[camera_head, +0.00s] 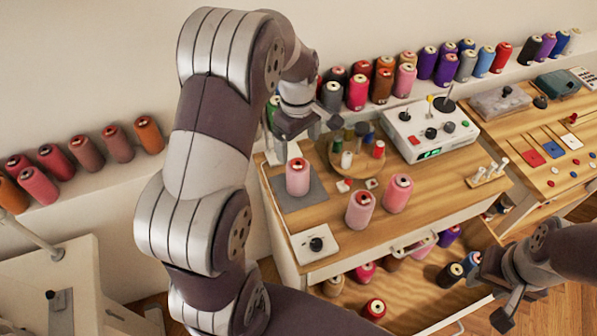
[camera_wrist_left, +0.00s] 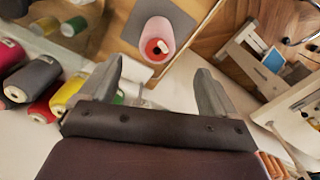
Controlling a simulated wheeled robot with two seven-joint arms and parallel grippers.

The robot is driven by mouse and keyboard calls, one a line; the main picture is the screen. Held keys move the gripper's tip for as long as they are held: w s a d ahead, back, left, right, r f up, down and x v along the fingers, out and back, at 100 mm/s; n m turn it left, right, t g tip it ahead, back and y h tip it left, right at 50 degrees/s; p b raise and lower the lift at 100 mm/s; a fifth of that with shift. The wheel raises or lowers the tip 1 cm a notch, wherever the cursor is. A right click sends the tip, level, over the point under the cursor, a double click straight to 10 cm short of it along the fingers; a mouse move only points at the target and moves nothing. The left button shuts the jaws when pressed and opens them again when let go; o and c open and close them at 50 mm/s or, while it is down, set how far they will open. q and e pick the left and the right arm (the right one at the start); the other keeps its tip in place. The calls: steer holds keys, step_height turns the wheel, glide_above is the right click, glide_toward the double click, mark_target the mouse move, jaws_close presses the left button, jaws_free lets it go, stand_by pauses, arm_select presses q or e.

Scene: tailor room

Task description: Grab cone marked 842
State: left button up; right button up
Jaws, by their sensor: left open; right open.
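Three pink thread cones stand upright on the wooden cabinet top: one on a grey square pad (camera_head: 298,178), one at the front (camera_head: 360,211), and one to its right (camera_head: 397,194). No number is legible on any cone, so I cannot tell which is 842. My left gripper (camera_head: 303,128) is open and empty, above and behind the cone on the pad. In the left wrist view, my left gripper (camera_wrist_left: 158,88) has a pink cone (camera_wrist_left: 158,32) just beyond its open fingertips, not between them. My right gripper (camera_head: 505,292) is open at lower right, away from the cones.
A white control box (camera_head: 430,130) and a round wooden spool stand (camera_head: 358,165) are on the cabinet top. A small white box with a black knob (camera_head: 315,244) sits at front left. Many coloured cones line the wall ledge (camera_head: 95,180). An open drawer (camera_head: 400,290) holds more cones.

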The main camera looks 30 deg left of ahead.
mark_target(298, 170)
arm_select(q)
steer(key=f, duration=0.4)
steer(key=f+p, duration=0.1)
steer(key=f, duration=0.7)
steer(key=shift+w+a, duration=0.2)
steer(key=shift+w, duration=0.15)
steer(key=shift+r, duration=0.15)
steer(key=c, duration=1.4)
